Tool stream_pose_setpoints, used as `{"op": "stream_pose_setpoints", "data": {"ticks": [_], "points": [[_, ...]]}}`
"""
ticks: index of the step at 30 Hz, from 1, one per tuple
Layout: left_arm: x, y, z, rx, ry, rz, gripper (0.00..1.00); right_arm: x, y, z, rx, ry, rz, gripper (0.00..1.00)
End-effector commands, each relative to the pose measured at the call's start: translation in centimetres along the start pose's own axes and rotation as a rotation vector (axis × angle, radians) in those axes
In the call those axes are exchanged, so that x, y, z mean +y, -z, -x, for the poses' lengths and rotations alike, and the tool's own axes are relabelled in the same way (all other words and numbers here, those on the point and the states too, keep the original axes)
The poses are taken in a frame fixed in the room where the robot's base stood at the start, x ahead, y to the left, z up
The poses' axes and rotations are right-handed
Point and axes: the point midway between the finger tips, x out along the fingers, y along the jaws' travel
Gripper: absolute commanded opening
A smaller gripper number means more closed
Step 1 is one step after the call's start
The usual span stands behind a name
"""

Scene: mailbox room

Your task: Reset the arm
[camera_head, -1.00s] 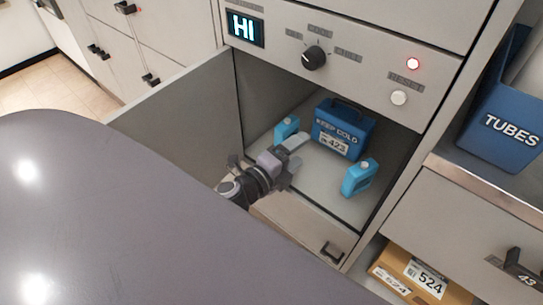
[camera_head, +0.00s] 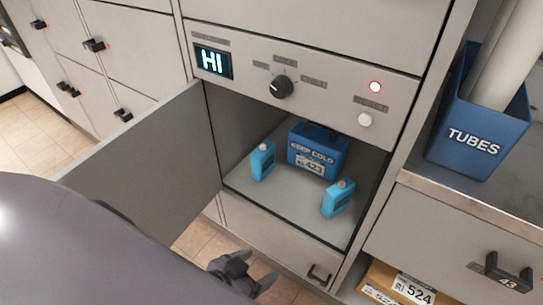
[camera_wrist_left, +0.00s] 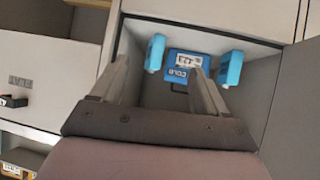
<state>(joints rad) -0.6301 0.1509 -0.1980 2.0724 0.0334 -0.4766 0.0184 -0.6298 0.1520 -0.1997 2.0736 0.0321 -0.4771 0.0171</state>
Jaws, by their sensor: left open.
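My left gripper (camera_head: 247,272) is low in front of the open compartment in the head view, below its floor and outside it. In the left wrist view its two fingers (camera_wrist_left: 160,88) are spread apart with nothing between them, pointing toward the compartment. Inside the compartment stands a blue "KEEP COLD" box (camera_head: 318,152) with a label reading 423. A light blue bottle (camera_head: 262,161) stands to its left and another light blue bottle (camera_head: 338,198) to its right. My right gripper does not show.
The compartment door (camera_head: 150,155) hangs open to the left. A blue TUBES bin (camera_head: 475,135) stands right; a cardboard box (camera_head: 400,289) sits below.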

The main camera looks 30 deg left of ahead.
Motion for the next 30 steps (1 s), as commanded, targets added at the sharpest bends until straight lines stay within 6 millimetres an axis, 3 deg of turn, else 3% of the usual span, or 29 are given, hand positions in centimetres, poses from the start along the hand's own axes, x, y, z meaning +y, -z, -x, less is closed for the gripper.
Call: {"op": "stream_pose_setpoints", "data": {"ticks": [9,18,24,30], "points": [[-0.3,5.3,4.4,-0.005,0.016,-0.007,0.75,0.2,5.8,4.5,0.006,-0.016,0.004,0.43],[-0.5,10.3,8.6,-0.002,0.031,-0.016,0.75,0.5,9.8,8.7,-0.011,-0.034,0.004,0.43],[-1.0,11.7,10.2,-0.006,0.047,-0.02,0.75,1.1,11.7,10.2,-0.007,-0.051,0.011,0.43],[-1.3,11.6,10.4,-0.015,0.053,-0.021,0.75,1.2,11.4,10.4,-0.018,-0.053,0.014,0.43]]}}
